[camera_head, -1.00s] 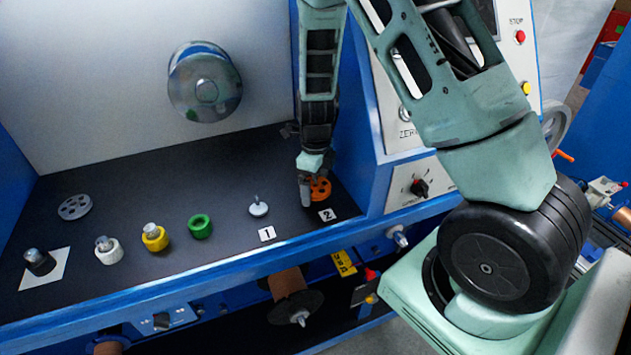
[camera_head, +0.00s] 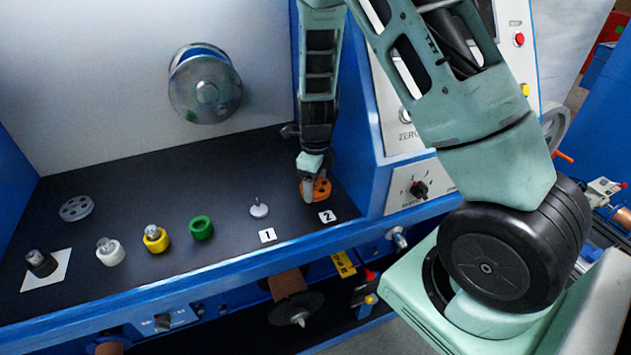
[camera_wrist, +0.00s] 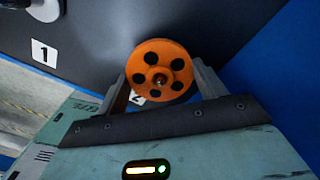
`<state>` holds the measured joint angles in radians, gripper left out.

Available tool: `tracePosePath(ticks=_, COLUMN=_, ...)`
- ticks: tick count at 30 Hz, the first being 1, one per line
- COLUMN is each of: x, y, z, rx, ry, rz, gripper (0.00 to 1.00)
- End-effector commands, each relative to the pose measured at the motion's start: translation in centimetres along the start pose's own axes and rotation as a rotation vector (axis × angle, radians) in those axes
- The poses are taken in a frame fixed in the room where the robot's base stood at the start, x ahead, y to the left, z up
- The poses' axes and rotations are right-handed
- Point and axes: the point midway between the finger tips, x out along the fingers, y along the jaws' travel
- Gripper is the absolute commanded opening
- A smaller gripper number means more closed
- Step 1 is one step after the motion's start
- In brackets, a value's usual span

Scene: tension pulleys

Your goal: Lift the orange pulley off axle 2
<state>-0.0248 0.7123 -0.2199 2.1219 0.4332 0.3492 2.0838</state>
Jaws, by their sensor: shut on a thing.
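The orange pulley (camera_head: 321,189) with several dark holes sits at axle 2, behind the label 2 (camera_head: 327,216). In the wrist view the orange pulley (camera_wrist: 160,71) shows face on, with a metal axle tip in its centre hole. My gripper (camera_head: 312,188) is shut on the pulley, one finger on each side of its rim; the fingers also show in the wrist view (camera_wrist: 160,80). The pulley's underside and most of axle 2 are hidden, so I cannot tell how far up the axle it sits.
Green (camera_head: 201,228), yellow (camera_head: 155,239) and white (camera_head: 110,251) parts stand further left. A grey pulley (camera_head: 76,208) lies at the back left. A blue wall (camera_head: 355,150) rises close on the right.

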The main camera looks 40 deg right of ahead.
Motion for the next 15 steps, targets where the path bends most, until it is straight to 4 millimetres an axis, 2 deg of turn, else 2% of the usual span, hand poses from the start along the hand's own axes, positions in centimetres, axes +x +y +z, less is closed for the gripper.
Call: tracePosePath(ticks=15, x=-1.04, y=0.0, z=0.01, rx=0.0, ry=0.0, rz=0.0, gripper=0.43)
